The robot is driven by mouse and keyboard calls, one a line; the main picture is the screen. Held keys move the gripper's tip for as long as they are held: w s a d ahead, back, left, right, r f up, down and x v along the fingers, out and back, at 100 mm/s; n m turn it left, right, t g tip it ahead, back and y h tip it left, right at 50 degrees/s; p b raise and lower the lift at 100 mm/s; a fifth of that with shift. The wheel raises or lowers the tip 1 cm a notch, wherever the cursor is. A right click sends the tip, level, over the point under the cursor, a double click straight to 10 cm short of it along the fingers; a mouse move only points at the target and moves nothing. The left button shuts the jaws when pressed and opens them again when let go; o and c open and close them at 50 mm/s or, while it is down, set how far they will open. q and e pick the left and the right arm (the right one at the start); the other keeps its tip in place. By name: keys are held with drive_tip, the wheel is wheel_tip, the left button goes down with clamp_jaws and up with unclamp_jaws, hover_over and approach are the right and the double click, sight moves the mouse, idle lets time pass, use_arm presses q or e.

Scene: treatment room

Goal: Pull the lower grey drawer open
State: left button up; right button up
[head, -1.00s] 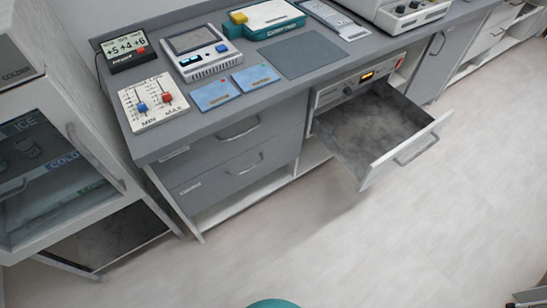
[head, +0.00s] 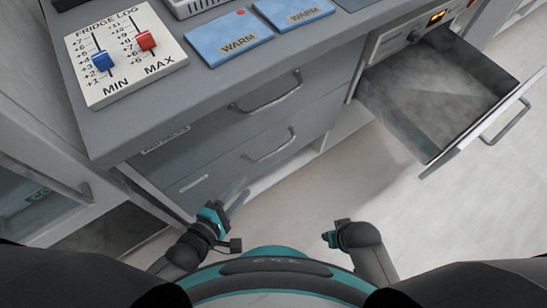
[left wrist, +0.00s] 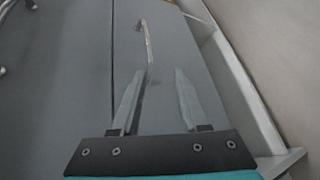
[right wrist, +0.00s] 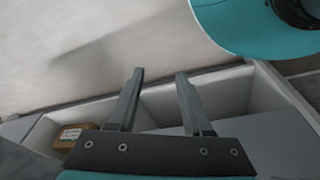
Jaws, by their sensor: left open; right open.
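The lower grey drawer (head: 225,170) is shut, under a second grey drawer in the same cabinet. Its bar handle (head: 270,147) is a thin metal bow. In the left wrist view the handle (left wrist: 149,48) runs upright on the grey drawer front (left wrist: 175,60), ahead of my fingers and roughly in line with the space between them. My left gripper (head: 240,203) is open and empty, low and to the left of the handle in the head view; no contact shows. My right gripper (head: 328,238) is open and empty, below the handle and away from the drawer; its fingers (right wrist: 155,95) are apart.
An open drawer (head: 435,95) juts out to the right. The upper grey drawer (head: 225,125) is shut. A glass-fronted cabinet (head: 35,200) stands at left. White compartments (right wrist: 215,90) with a small brown box (right wrist: 75,137) lie below my right fingers. Pale floor is clear at right.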

use_arm(q)
drive_tip(key=d+n+h+b, duration=0.1)
drive_tip(key=d+n, duration=0.1)
drive_tip(key=t+b, duration=0.1)
drive_tip(key=b, duration=0.3)
approach(279, 148)
drive_tip(key=w+d+f, duration=0.1)
drive_tip(key=w, duration=0.1)
drive_tip(key=b+x, duration=0.2)
drive_tip(key=x, duration=0.4)
drive_tip(key=shift+w+d+f, duration=0.1)
drive_tip(key=shift+d+f, duration=0.1)
drive_tip(key=shift+w+d+b, duration=0.35)
drive_tip(key=shift+w+b, duration=0.05)
drive_tip(key=shift+w, duration=0.1)
use_arm(e)
drive_tip(key=w+r+t, duration=0.2)
drive_tip(key=w+r, duration=0.2)
drive_tip(key=r, duration=0.9)
drive_tip(key=shift+w+a, duration=0.15)
drive_tip(key=shift+a, duration=0.2)
use_arm(q)
clamp_jaws()
drive_tip(key=shift+f, duration=0.1)
